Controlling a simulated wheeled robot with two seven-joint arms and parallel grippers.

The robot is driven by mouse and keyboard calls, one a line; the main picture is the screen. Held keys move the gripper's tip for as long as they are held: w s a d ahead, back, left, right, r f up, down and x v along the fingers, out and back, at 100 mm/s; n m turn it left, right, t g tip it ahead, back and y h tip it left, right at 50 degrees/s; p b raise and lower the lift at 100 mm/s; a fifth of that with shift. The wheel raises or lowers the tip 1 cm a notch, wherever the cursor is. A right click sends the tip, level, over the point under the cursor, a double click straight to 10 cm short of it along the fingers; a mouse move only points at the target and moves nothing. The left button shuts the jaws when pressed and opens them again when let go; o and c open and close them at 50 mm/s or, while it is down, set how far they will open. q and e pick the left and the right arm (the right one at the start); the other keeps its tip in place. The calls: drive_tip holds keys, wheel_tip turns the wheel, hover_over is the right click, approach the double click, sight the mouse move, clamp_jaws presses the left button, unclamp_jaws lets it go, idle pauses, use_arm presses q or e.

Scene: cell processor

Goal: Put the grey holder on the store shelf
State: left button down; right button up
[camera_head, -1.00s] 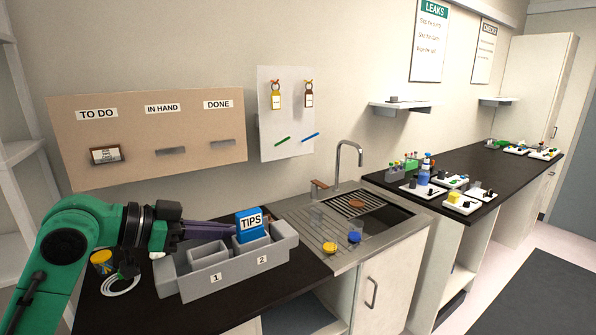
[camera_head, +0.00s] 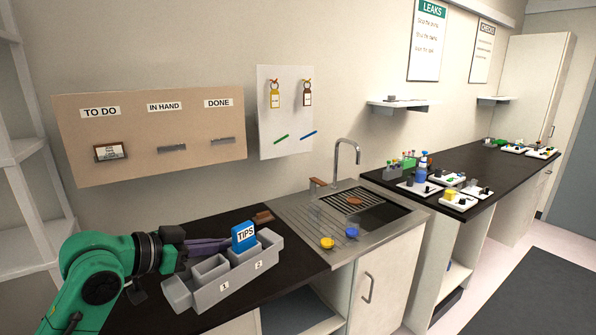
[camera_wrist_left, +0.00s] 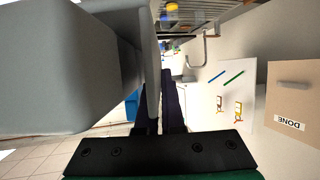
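The grey holder (camera_head: 228,287) has compartments labelled 1 and 2 and sits over the dark counter, left of the sink. A blue TIPS box (camera_head: 243,237) stands in compartment 2. My left gripper (camera_head: 222,245) reaches in from the left, its dark purple fingers at the holder's back side. In the left wrist view, the fingers (camera_wrist_left: 162,100) close on a thin grey wall of the holder (camera_wrist_left: 60,70). I cannot tell whether the holder touches the counter. A white shelf unit (camera_head: 35,205) stands at the far left; no label marks the store shelf. My right gripper is out of view.
The sink (camera_head: 350,215) with a tall tap (camera_head: 348,150) is right of the holder. Yellow and blue round items lie on its drainboard. A brown item (camera_head: 262,217) lies behind the holder. Small wall shelves (camera_head: 400,103) hang over the right counter, which holds several trays.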

use_arm(q)
drive_tip(key=s+a+f+n+t+y, duration=0.15)
drive_tip(key=a+f+n+y, duration=0.3)
drive_tip(key=f, duration=0.45)
drive_tip(key=a+f+n+t+y, duration=0.2)
drive_tip(key=a+f+n+y, duration=0.25)
drive_tip(key=f, duration=0.55)
drive_tip(key=s+d+f, duration=0.3)
drive_tip(key=s+d, duration=0.1)
drive_tip(key=s, duration=0.4)
drive_tip(key=s+d+f, duration=0.3)
drive_tip(key=s+d, duration=0.1)
drive_tip(key=s, duration=0.3)
wheel_tip(320, 180, down, 10)
drive_tip(key=b, duration=1)
drive_tip(key=shift+s+d, duration=0.15)
drive_tip(key=shift+s, duration=0.05)
